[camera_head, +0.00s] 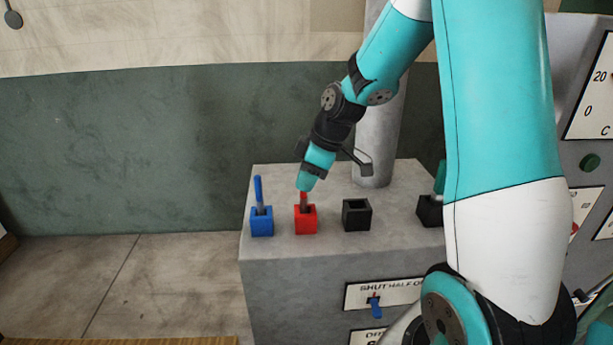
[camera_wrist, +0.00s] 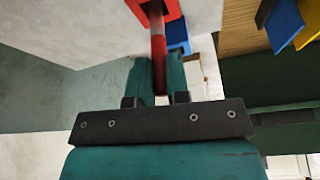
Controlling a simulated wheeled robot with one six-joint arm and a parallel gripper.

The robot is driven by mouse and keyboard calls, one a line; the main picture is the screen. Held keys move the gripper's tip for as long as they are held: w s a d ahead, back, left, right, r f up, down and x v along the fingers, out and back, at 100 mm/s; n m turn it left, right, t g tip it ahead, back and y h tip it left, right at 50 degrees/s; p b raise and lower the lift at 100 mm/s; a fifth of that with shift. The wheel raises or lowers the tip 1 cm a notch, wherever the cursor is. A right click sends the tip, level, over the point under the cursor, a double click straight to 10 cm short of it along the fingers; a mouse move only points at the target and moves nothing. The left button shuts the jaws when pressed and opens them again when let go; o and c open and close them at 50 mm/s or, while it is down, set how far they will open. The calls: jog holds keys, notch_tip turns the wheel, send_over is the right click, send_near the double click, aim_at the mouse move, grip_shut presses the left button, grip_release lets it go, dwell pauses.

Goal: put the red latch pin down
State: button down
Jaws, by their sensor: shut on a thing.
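My gripper (camera_head: 305,187) is above the red socket block (camera_head: 305,221) on the grey housing, pointing down at it. It is shut on the red latch pin (camera_head: 304,201), whose grey shaft reaches down to the block's opening. In the wrist view the pin (camera_wrist: 158,50) runs from its red end between the fingers to the red block (camera_wrist: 173,8). The shaft's lower end is hidden, so I cannot tell how deep it sits. The fingers cover part of the red end in the head view.
A blue block (camera_head: 262,224) with a blue pin (camera_head: 258,190) stands just left. An empty black block (camera_head: 357,216) stands right, and another black block (camera_head: 429,213) with a teal pin is farther right, partly behind my arm. A grey column (camera_head: 378,150) rises behind.

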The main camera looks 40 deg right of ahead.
jog(key=shift+f, duration=0.1)
jog(key=c, duration=1.1)
grip_release()
jog(key=shift+r, duration=0.25)
jog(key=b+v, duration=0.2)
jog(key=v, duration=1)
jog(key=s+a+f+g, duration=0.1)
jog(key=s+a, duration=0.2)
jog(key=a, duration=0.5)
jog(key=s+a+f, duration=0.1)
jog(key=s+a, duration=0.1)
jog(key=a, duration=0.6)
jog(key=s+a+f+m+g+y, duration=0.1)
jog(key=s+a+f+m+g, duration=0.1)
jog(key=s+a, duration=0.8)
jog(key=s+f, duration=0.1)
jog(key=s, duration=0.2)
jog(key=shift+s, duration=0.4)
